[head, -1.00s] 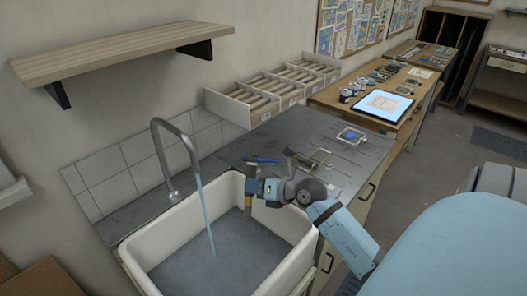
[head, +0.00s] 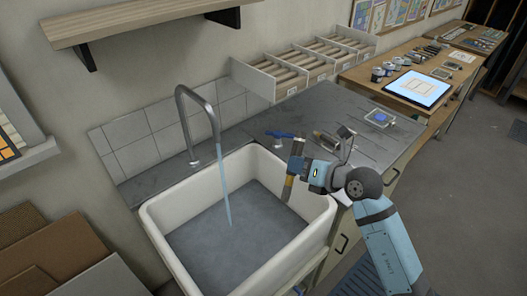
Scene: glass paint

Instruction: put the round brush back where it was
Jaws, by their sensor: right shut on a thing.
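My right gripper (head: 297,164) is shut on a slim, brownish-tipped brush (head: 288,189). The brush hangs roughly upright from the jaws, at the right rim of the white sink (head: 151,226). The gripper hides its upper part, and it is too small to tell whether its tip is round. My left gripper is out of view.
Water runs from the curved tap (head: 190,95) into the sink. The grey counter (head: 330,107) behind my right gripper holds a blue-handled item (head: 280,134), several thin tools and a small tray (head: 381,119). Divided wooden bins (head: 262,84) stand along the wall.

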